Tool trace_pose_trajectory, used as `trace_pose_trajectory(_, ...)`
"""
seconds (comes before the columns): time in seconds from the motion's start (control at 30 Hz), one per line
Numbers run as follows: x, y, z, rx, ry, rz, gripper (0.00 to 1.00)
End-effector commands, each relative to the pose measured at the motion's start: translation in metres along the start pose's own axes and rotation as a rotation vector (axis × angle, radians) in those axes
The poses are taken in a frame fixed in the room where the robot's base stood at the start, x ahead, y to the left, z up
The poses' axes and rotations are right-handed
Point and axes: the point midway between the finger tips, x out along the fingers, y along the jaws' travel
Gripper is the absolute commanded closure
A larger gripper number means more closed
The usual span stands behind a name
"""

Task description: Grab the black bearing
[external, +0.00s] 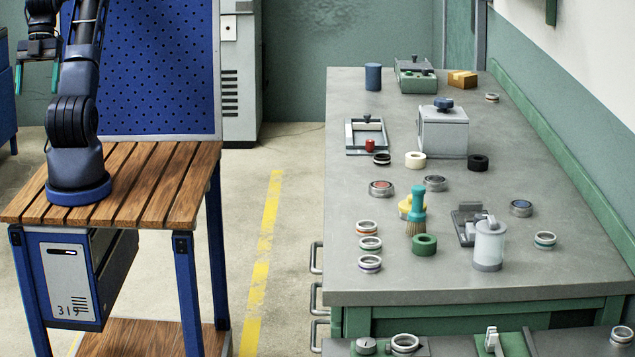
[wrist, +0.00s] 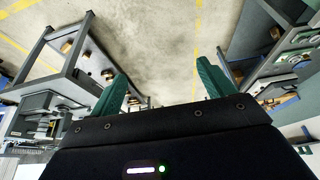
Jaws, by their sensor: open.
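A metal ring with a black band, which looks like the black bearing (external: 381,158), lies on the grey workbench (external: 385,285) in front of a small framed fixture. A plain thick black ring (external: 478,162) lies farther right, beside the grey box. I cannot pick out the black bearing in the wrist view.
Near the bearing are a red knob (external: 370,146), a cream ring (external: 415,160) and a grey box (external: 443,132) with a blue knob. Open floor separates the wooden table (external: 150,185) from the workbench.

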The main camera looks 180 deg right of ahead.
Motion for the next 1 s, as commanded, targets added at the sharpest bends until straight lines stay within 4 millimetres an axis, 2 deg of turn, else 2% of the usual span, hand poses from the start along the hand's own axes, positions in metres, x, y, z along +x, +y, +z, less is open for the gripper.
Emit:
trace_pose_trajectory(0.17, -0.003, -0.007, -0.014, -0.018, -0.005, -0.012, 0.19)
trace_pose_trajectory(0.27, -0.006, -0.020, -0.036, -0.045, -0.016, -0.029, 0.19)
trace_pose_trajectory(0.47, -0.012, -0.062, -0.092, -0.113, -0.042, -0.071, 0.19)
trace_pose_trajectory(0.77, -0.010, -0.149, -0.163, -0.216, -0.082, -0.125, 0.19)
trace_pose_trajectory(1.0, -0.002, -0.239, -0.203, -0.300, -0.114, -0.161, 0.19)
